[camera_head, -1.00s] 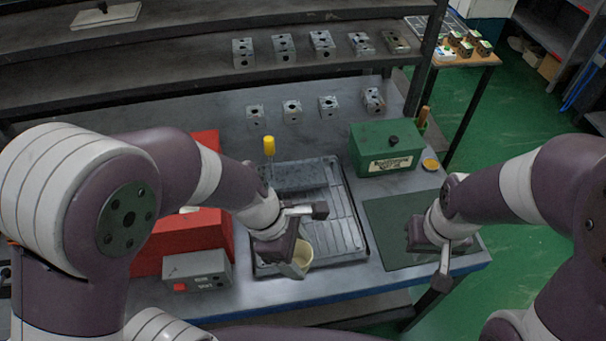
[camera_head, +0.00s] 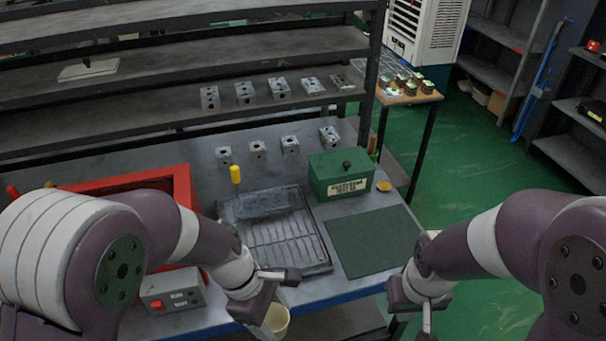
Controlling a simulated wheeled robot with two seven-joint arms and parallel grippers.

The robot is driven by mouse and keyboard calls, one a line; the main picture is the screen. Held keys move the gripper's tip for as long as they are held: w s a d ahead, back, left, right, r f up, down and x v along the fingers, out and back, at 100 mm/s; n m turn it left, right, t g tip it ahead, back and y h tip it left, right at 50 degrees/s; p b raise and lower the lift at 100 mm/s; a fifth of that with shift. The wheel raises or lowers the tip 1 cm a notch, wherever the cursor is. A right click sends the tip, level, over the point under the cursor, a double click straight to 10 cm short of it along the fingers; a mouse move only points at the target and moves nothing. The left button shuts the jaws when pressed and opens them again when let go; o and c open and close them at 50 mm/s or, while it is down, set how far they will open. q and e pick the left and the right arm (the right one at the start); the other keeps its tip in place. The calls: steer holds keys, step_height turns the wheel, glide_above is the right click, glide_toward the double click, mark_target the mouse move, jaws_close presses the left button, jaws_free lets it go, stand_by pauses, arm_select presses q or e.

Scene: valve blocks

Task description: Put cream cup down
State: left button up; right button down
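The cream cup (camera_head: 278,321) is at my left gripper (camera_head: 268,306), low in the picture, in front of the bench's blue front edge. My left gripper appears shut on it, with the gripper and arm hiding the cup's left side. The cup's open rim faces up, and its lower part is cut off by the picture edge. My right gripper (camera_head: 427,316) hangs at the bench's front right corner, with nothing seen in it. Its fingers are too hidden to tell whether they are open.
On the bench are a grooved metal tray (camera_head: 285,245), a bare dark green mat (camera_head: 374,241), a green box (camera_head: 340,178) and a grey box with a red button (camera_head: 174,291). A red bin (camera_head: 182,186) is at left. Several metal valve blocks (camera_head: 290,146) line the back.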

arm_select(q)
steer(key=w+a+f+m+g+y, duration=0.1)
steer(key=w+a+f+m+y, duration=0.2)
steer(key=m, duration=0.7)
steer(key=w+a+f+m+g+y, duration=0.1)
steer(key=w+a+f+m+y, duration=0.2)
steer(key=w+a+f+m, duration=0.2)
steer(key=w+a+m, duration=0.3)
steer(key=a+m, duration=0.2)
steer(key=shift+w+a+f, duration=0.15)
steer(key=shift+a+f, duration=0.05)
steer(key=shift+f, duration=0.2)
